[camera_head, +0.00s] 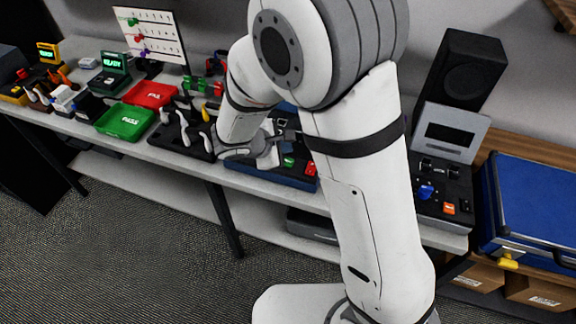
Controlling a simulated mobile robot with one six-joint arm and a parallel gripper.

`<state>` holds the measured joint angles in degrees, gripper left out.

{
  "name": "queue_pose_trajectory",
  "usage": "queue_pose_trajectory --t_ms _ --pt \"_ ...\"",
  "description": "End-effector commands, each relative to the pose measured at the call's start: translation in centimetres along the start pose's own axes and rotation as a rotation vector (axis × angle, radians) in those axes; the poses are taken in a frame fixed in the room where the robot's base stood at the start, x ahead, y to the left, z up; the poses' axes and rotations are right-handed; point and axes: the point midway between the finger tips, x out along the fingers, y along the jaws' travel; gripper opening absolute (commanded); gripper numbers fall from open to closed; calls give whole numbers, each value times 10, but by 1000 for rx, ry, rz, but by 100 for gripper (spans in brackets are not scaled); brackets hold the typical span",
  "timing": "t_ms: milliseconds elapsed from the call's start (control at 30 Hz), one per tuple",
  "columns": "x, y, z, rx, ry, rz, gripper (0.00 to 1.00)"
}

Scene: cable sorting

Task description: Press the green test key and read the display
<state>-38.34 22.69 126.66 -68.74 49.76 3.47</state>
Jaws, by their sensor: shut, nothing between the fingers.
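My gripper (270,156) is partly visible below my forearm. It is shut and empty, above the left part of a dark blue unit (248,178) in the middle of the bench. A small green part (288,161) and a red part (311,168) show on that unit, just right of the gripper; I cannot tell whether the green one is the test key. A dark green tester with a lit display (112,62) stands at the left, and the display seems to read READY. The gripper is well away from it. My arm hides part of the bench.
A green tray (101,126) and a red tray (135,100) lie near the tester. A black tool holder (167,140) stands left of the gripper. At right are a console with a blue knob (426,191), a black speaker (461,82) and a blue case (528,205).

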Motion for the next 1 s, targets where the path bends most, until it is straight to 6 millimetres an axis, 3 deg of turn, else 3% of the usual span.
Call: queue_pose_trajectory --t_ms 33,200,1000 --pt "10 -7 -7 0 0 1 0" --pt "17 -12 -13 1 0 1 0" --pt "16 -12 -13 0 1 1 0"
